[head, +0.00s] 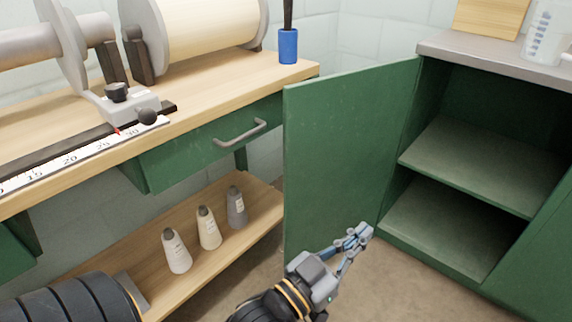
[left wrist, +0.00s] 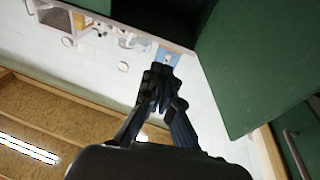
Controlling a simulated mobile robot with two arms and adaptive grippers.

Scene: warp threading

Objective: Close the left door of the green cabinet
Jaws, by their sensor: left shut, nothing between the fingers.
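The green cabinet (head: 425,160) stands at the right in the head view, with its shelves exposed. Its left door (head: 340,150) stands wide open, swung out toward the left. In the left wrist view a green panel (left wrist: 265,65) shows at the upper right. My left gripper (head: 362,232) is shut and empty, in front of the lower part of the door in the head view. Its fingers also show in the left wrist view (left wrist: 162,75). I cannot tell whether it touches the door. My right gripper is not in view.
A wooden workbench (head: 205,107) with a green drawer (head: 215,140) stands left of the door. Several cone spools (head: 208,228) stand on its lower shelf. A blue cup (head: 288,46) is near the bench's right end. Bare floor (head: 235,280) lies below.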

